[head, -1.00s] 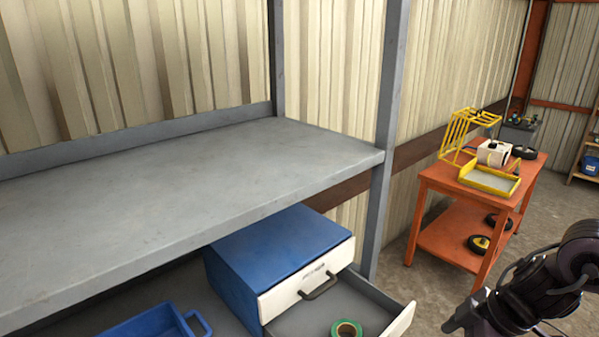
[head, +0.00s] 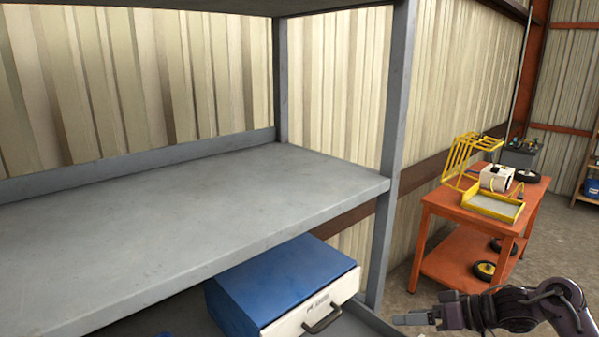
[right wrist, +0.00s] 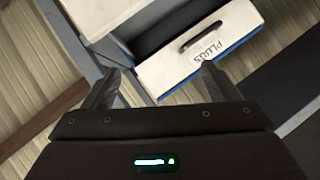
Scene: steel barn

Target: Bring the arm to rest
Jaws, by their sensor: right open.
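My right gripper (head: 408,319) is in the lower right of the head view, its fingers pointing left. It is open, with nothing seen between its fingers. In the right wrist view the two fingers (right wrist: 160,87) are spread apart, below a white drawer front (right wrist: 197,45) with a handle and the label PLUGS. That front belongs to a blue cabinet (head: 270,280), which stands under the grey shelf. The gripper appears apart from the cabinet. My left gripper is not in view.
The grey shelf board (head: 190,220) is bare, and its upright post (head: 392,150) stands left of my right arm. An orange cart (head: 480,225) with a yellow tray (head: 492,207) stands behind my arm.

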